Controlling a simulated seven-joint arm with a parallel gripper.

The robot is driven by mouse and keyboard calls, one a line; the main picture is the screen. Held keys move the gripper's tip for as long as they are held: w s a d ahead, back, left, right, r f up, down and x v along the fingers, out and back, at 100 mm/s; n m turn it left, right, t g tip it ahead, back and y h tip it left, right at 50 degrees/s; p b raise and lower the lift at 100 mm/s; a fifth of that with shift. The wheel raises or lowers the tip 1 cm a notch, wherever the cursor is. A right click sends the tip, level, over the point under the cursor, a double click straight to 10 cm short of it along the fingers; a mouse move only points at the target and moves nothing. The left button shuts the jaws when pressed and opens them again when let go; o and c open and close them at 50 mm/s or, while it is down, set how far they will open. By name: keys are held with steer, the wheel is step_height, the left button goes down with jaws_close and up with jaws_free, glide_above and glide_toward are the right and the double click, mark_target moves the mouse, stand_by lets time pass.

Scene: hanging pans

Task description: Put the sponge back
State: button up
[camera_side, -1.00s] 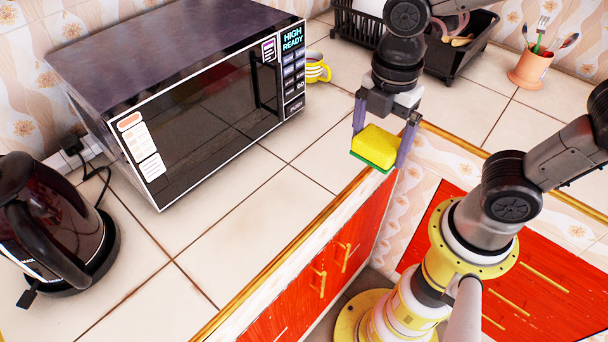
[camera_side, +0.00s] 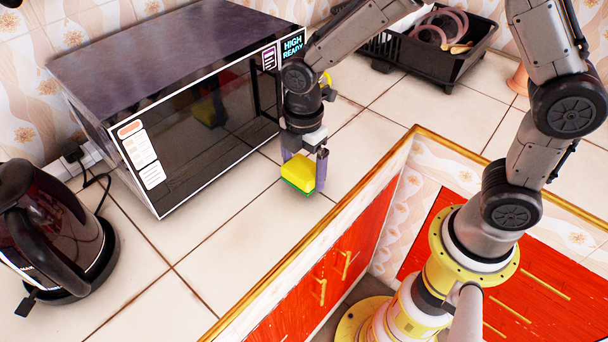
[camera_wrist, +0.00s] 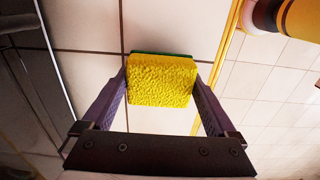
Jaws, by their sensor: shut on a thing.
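The sponge (camera_side: 298,172) is a yellow block with a green underside. My gripper (camera_side: 305,168) is shut on it and holds it in front of the right part of the microwave, over the tiled counter. In the wrist view the sponge (camera_wrist: 162,80) sits between the two purple fingers of my gripper (camera_wrist: 160,88), its yellow face towards the camera and a green edge at the far side. I cannot tell exactly how far above the tiles it is.
A dark microwave (camera_side: 180,75) stands close behind the gripper. A black kettle (camera_side: 50,230) stands at the left. A black dish rack (camera_side: 440,55) is at the back right. The counter's wooden edge (camera_side: 385,165) runs in front. Tiles left of the gripper are clear.

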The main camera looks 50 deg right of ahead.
mark_target(304, 167)
steer(key=shift+s+f, duration=0.1)
steer(key=shift+f, duration=1)
steer(key=shift+f, duration=0.15)
steer(key=o, duration=0.8)
steer(key=shift+o, duration=0.2)
step_height(304, 167, up, 11)
steer(key=shift+r, duration=0.75)
